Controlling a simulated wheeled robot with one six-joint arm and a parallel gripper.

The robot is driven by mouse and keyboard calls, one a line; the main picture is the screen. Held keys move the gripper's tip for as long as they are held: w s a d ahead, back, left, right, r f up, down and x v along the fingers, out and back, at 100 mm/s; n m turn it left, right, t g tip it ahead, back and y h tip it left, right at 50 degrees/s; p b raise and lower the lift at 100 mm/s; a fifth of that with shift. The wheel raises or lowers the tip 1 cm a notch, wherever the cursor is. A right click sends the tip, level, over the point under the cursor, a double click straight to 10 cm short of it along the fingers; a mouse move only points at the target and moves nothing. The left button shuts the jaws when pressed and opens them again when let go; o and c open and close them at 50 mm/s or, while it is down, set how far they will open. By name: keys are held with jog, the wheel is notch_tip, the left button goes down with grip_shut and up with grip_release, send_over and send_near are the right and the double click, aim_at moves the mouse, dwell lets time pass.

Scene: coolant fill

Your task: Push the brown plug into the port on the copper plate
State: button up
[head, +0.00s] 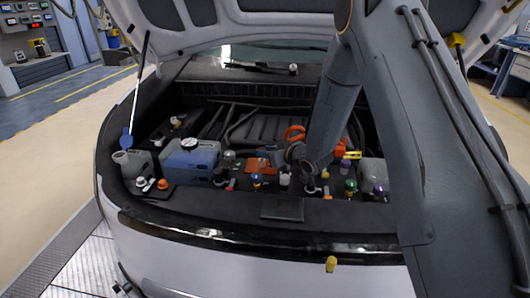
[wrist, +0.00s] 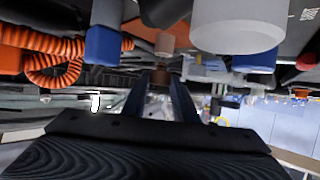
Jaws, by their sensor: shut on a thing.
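The copper plate (head: 257,163) lies in the engine bay, right of the blue tank; its port is too small to make out. My gripper (wrist: 160,88) shows in the wrist view, with its two dark fingers shut on the small brown plug (wrist: 159,77). A pinkish-brown cylinder (wrist: 166,42) stands just beyond the plug in the picture, apart from it, with an orange-brown surface behind. I cannot tell whether that surface is the copper plate. In the head view my arm hides the fingers and the plug.
A blue coolant tank (head: 190,160) and a grey jug (head: 134,166) stand at the left of the bay. Several coloured caps crowd its front. An orange coiled hose (wrist: 58,60) and a large white cylinder (wrist: 236,24) are close to my gripper. The raised hood is overhead.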

jog(key=shift+f+b, duration=0.75)
jog(key=shift+f, duration=0.6)
jog(key=o, duration=1.1)
jog(key=shift+r, duration=0.1)
jog(key=shift+s, duration=0.1)
jog(key=b+v, duration=0.1)
jog(key=v, duration=0.6)
jog(key=shift+s+d+r+b, duration=0.1)
jog(key=shift+s+d+b, duration=0.1)
jog(key=shift+s+b, duration=0.1)
jog(key=shift+w, duration=0.1)
